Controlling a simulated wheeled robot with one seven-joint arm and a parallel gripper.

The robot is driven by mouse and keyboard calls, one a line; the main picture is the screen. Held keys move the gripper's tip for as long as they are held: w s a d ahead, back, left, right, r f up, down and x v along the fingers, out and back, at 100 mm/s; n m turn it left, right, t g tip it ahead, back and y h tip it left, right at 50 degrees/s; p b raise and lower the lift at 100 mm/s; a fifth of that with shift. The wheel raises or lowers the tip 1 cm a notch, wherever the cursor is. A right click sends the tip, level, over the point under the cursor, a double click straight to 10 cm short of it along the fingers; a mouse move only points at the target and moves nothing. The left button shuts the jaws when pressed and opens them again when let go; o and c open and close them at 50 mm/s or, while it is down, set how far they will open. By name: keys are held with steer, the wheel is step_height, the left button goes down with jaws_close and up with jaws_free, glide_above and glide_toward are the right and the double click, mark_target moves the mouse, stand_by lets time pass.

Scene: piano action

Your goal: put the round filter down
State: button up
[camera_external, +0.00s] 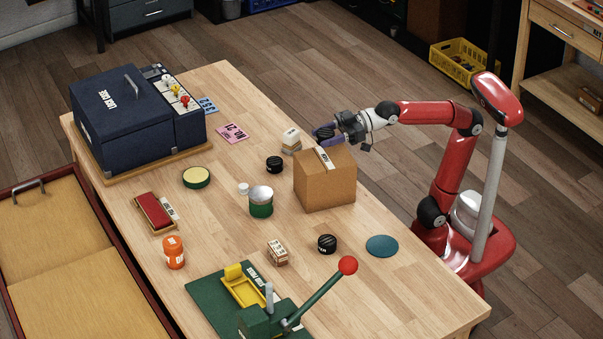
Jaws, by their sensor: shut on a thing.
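My gripper (333,131) is above the back edge of the cardboard box, at the far right side of the table. It is shut on a small dark round thing, the round filter (323,132), held above the tabletop. The fingers partly hide it, and its details are too small to make out. My red arm reaches in from the right.
The cardboard box (325,182) stands just below my gripper. Near it are a small white-topped block (291,140), a black jar (275,164) and a green tin (261,203). A teal disc (382,246) lies flat near the right edge. The wooden table (430,290) is bare at front right.

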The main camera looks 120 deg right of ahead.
mark_target(325, 158)
steer(key=shift+f+b, duration=0.3)
steer(key=shift+f, duration=2.5)
steer(key=shift+f, duration=0.15)
steer(key=o, duration=1)
steer(key=shift+c, duration=0.2)
steer(key=shift+r, duration=0.2)
steer(key=v, duration=1.2)
steer(key=shift+b, duration=0.45)
steer(key=shift+f, duration=0.1)
